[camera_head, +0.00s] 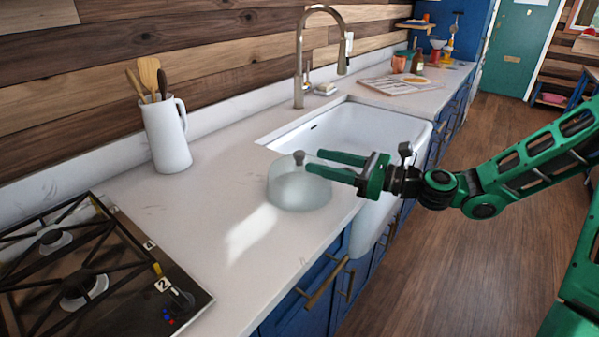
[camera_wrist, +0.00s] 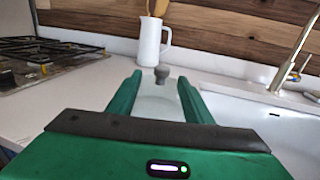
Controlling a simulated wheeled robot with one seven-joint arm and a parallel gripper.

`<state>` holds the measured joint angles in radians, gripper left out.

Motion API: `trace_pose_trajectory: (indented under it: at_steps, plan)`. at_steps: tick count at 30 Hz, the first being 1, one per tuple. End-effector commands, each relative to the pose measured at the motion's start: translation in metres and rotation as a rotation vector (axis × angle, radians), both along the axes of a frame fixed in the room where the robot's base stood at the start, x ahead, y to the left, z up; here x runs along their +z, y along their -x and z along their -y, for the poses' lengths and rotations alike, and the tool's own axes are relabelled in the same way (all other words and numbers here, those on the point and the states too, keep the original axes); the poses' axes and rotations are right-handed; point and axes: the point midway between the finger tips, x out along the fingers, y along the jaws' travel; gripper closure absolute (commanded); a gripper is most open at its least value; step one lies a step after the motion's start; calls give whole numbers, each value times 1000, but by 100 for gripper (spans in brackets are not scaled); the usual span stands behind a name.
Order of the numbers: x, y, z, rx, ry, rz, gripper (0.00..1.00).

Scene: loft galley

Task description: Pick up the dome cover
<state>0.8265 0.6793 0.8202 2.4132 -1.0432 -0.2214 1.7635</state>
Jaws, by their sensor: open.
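The dome cover (camera_head: 299,190) is a translucent, pale dome with a dark knob on top. It stands upright on the white counter, left of the sink. My gripper (camera_head: 309,161) is open, at about the height of the knob, with its green fingers reaching over the dome from the right. In the wrist view the dome cover (camera_wrist: 158,104) shows between the open fingers of my gripper (camera_wrist: 160,85), with its knob just beyond the fingertips. The fingers appear empty, and the knob is not gripped. The lower part of the dome is hidden there by the gripper body.
A gas stove (camera_head: 85,270) is at the front left. A white jug (camera_head: 168,140) with wooden utensils stands near the wall. The white sink (camera_head: 350,135) and its tall faucet (camera_head: 299,75) lie behind the dome. Counter left of the dome is clear.

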Motion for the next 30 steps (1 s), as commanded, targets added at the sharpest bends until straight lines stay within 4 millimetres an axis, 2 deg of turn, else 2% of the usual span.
trace_pose_trajectory:
  at_steps: [3,8,18,28,30]
  plan:
    - [0,-6,-12,2,0,0,54]
    - [0,-10,-19,0,0,1,54]
    - [-3,-33,-55,1,-1,0,54]
    - [-3,-36,-60,-1,0,1,54]
    - [-3,-36,-60,-1,0,1,71]
